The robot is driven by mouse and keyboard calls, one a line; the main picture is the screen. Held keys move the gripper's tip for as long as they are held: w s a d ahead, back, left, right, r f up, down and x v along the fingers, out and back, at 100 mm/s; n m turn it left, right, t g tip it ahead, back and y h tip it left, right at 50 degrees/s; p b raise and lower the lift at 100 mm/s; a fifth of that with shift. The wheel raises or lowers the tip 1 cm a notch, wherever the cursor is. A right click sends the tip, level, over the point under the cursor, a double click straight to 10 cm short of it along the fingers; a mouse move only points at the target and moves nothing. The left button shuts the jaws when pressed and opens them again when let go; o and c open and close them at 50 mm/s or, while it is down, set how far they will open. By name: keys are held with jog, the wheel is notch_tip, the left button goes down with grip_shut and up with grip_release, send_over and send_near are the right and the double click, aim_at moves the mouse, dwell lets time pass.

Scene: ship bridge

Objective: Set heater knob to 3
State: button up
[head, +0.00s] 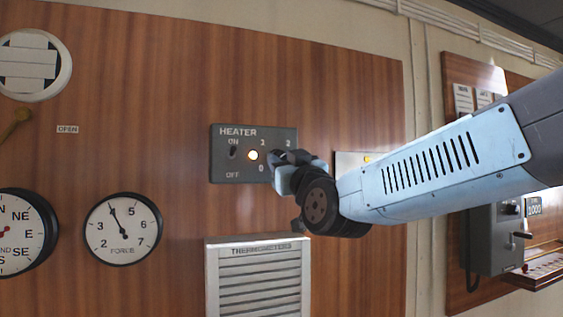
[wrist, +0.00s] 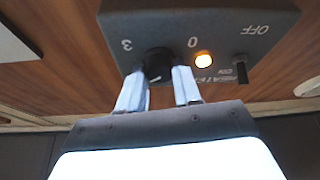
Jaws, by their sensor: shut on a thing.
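The dark grey HEATER panel (head: 225,163) is on the wood wall, with numerals around its right part. In the wrist view the panel (wrist: 262,22) appears upside down, with 0 and 3 readable. The black heater knob (wrist: 158,62) sits between those two numerals. My gripper (wrist: 159,76) is shut on the knob, one pale finger on each side. In the head view my gripper (head: 282,168) covers the knob and the panel's lower right. I cannot tell which number the knob points to.
An orange-white lamp (head: 253,155) is lit beside the knob. An ON/OFF toggle (head: 233,152) is farther left; it also shows in the wrist view (wrist: 240,70). A louvred thermometer box (head: 258,280) is below. A force gauge (head: 123,229) is at left, a grey wall phone unit (head: 492,240) at right.

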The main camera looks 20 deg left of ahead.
jog(key=shift+s+a+r+m+t+h, duration=0.1)
jog(key=shift+m+t+h, duration=0.35)
jog(key=shift+m+h, duration=1.9)
jog(key=shift+s+a+f+m+t+h, duration=0.1)
jog(key=shift+m+t+h, duration=0.4)
jog(key=shift+m, duration=3.55)
jog(key=shift+a+r+m+t+h, duration=0.1)
jog(key=shift+m+t+h, duration=0.35)
jog(key=shift+m+h, duration=1.9)
jog(key=shift+m+y, duration=0.9)
jog(key=shift+m, duration=0.15)
jog(key=o, duration=1)
jog(key=shift+o, duration=0.2)
jog(key=v, duration=1.3)
jog(key=shift+s, duration=0.35)
